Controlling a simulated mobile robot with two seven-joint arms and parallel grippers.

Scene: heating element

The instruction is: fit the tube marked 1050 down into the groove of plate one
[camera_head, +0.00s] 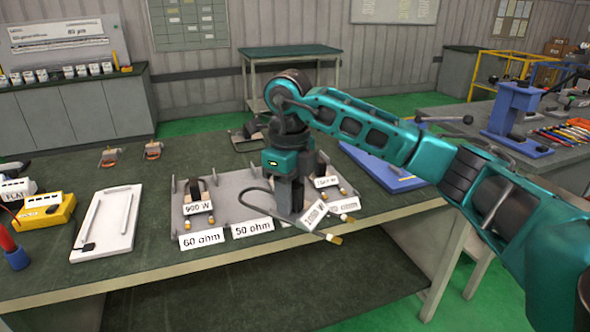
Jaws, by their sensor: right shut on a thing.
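My right gripper (289,208) is shut on a dark bent tube (334,239) with brass ends. A white tag (314,211) hangs tilted on it; its number is hard to read but looks like 1050 W. The tube is above the front right of a grey rack, its loop showing left of the jaws. A white plate (122,216) with a long groove-like shape lies flat on the table at left, well apart from the gripper. It may be plate one; I cannot read a mark on it. My left gripper is out of view.
The grey rack (229,210) has labels 60 ohm and 50 ohm, and a third partly hidden. It bears a 900 W tube (199,209) and another tagged tube (327,182). A yellow meter (46,211) stands at far left. Table is clear between plate and rack.

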